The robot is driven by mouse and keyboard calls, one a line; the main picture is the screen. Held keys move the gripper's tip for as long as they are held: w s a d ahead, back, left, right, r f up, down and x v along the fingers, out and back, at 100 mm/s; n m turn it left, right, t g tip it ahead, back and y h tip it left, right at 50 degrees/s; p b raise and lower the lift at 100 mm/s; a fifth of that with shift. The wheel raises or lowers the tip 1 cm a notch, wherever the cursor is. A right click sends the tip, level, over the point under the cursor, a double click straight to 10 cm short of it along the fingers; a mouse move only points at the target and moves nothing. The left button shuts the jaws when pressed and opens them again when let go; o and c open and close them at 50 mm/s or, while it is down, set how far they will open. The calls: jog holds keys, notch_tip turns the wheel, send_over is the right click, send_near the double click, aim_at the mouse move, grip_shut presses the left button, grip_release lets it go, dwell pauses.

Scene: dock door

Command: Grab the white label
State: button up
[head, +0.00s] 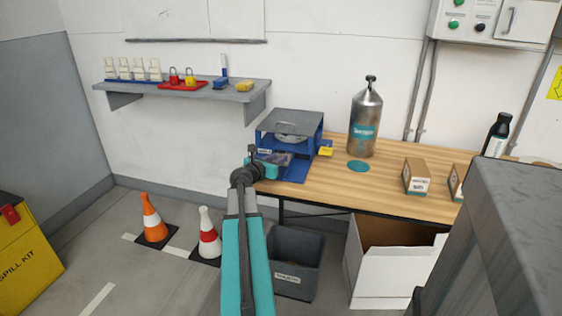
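No loose white label stands out clearly in the head view. A blue stand with a grey top (297,122) holds a pale round roll (292,138) at the left end of the wooden bench. A small pale patch with dark marks (265,152) shows on the stand's left front; I cannot tell if it is a label. My gripper (270,164) is at the stand's front left, and its fingers are too small and too hidden to tell open from shut. Whether it touches the stand or holds anything is unclear.
The wooden bench (395,196) carries a metal bottle (366,122), small cartons (417,176) and a dark bottle (496,136). A grey bin (296,258) and open white box (392,272) stand below. Cones (153,220) stand left; a shelf (180,91) is above.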

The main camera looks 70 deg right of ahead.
jog(key=shift+c, duration=0.3)
grip_shut()
jog(key=shift+r, duration=0.2)
